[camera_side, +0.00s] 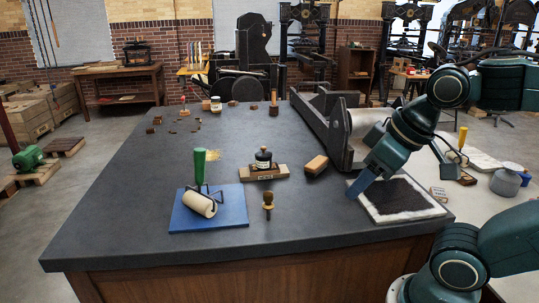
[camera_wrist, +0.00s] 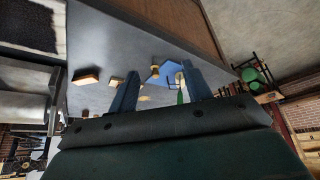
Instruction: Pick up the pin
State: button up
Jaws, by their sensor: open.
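I cannot make out for certain which item is the pin. Several small brown pieces (camera_side: 172,131) lie on the dark table at the far left, too small to tell apart. My gripper (camera_side: 362,187) is over the near right of the table, beside the left edge of a dark pad with a pale border (camera_side: 405,199). In the wrist view my gripper (camera_wrist: 160,72) shows two blue fingers spread apart with nothing held between them.
A green-handled roller (camera_side: 200,170) rests on a blue board (camera_side: 230,219). Nearby are a small brush (camera_side: 267,203), a dark bottle (camera_side: 263,157) on a wooden stand and a wooden block (camera_side: 316,165). A grey press (camera_side: 335,125) stands behind my gripper.

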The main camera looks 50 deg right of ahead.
jog(key=w+d+r+n+g, duration=0.1)
jog(key=w+n, duration=0.3)
jog(key=w, duration=0.2)
jog(key=w+d+r+n+g, duration=0.1)
jog(key=w+n+g, duration=0.15)
jog(key=w, duration=0.35)
jog(key=n+g, duration=0.2)
jog(key=n, duration=0.5)
send_over(268, 202)
jog(key=d, duration=0.1)
notch_tip(268, 202, down, 6)
jog(key=shift+w+d+f+n, duration=0.1)
jog(key=shift+w+f+n, duration=0.25)
jog(key=shift+w+f, duration=0.05)
jog(key=shift+f, duration=4.3)
jog(key=shift+f, duration=0.1)
jog(key=shift+f, duration=2.5)
jog(key=shift+c, duration=0.4)
